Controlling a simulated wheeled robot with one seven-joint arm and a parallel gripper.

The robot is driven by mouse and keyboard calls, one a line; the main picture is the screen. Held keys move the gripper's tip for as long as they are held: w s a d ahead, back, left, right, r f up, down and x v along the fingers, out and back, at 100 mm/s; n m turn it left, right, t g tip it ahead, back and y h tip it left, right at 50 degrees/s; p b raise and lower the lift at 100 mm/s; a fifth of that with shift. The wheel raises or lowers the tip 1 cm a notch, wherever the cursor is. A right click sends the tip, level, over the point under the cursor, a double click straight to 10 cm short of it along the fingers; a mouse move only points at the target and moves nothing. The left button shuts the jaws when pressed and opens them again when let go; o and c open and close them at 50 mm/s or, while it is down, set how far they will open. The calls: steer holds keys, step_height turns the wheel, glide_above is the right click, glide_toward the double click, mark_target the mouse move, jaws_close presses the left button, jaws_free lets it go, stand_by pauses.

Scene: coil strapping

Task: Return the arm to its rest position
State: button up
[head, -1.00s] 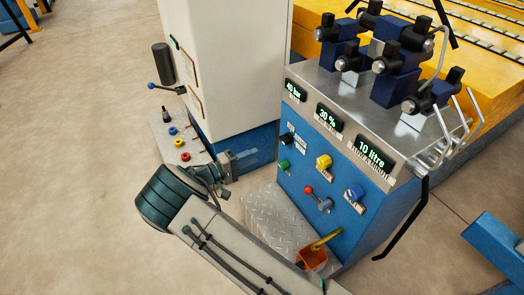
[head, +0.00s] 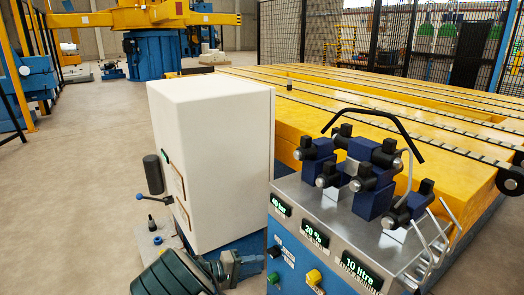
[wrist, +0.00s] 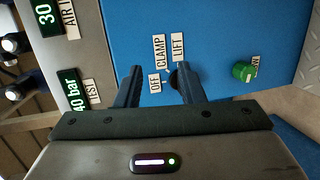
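My gripper (head: 258,263) is at the lower middle of the head view, in front of the blue control panel (head: 255,240) and close to its black selector knob (head: 273,251). In the wrist view my gripper (wrist: 160,74) has its two dark fingers apart, with nothing held between them. The black selector knob (wrist: 173,79) shows partly behind the right finger, beside the labels OFF, CLAMP and LIFT. I cannot tell whether a finger touches it. A dark green joint of my arm shows at the bottom of the head view; the rest of the arm is cut off.
A white cabinet (head: 205,150) stands behind my gripper. A yellow slatted bed (head: 400,105) lies behind. Open floor (head: 80,190) is at left.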

steer(key=s+d+r+m+g+y+p, duration=0.2)
steer(key=s+d+r+g+y+p, duration=0.35)
steer(key=r, duration=0.65)
steer(key=s+d+r+m+g+y+p, duration=0.15)
steer(key=s+d+r+p, duration=0.35)
steer(key=d+r+p, duration=0.5)
steer(key=s+d+r+m+t+y+p, duration=0.1)
steer(key=s+r+y+p, duration=0.2)
steer(key=r, duration=0.9)
steer(key=s+d+r+t+y+p, duration=0.1)
steer(key=s+r+y+p, duration=0.3)
steer(key=s+r+p, duration=0.5)
steer(key=s+r+t, duration=0.1)
steer(key=s+r, duration=0.2)
steer(key=s, duration=0.2)
steer(key=shift+d+m, duration=0.15)
steer(key=shift+m, duration=0.2)
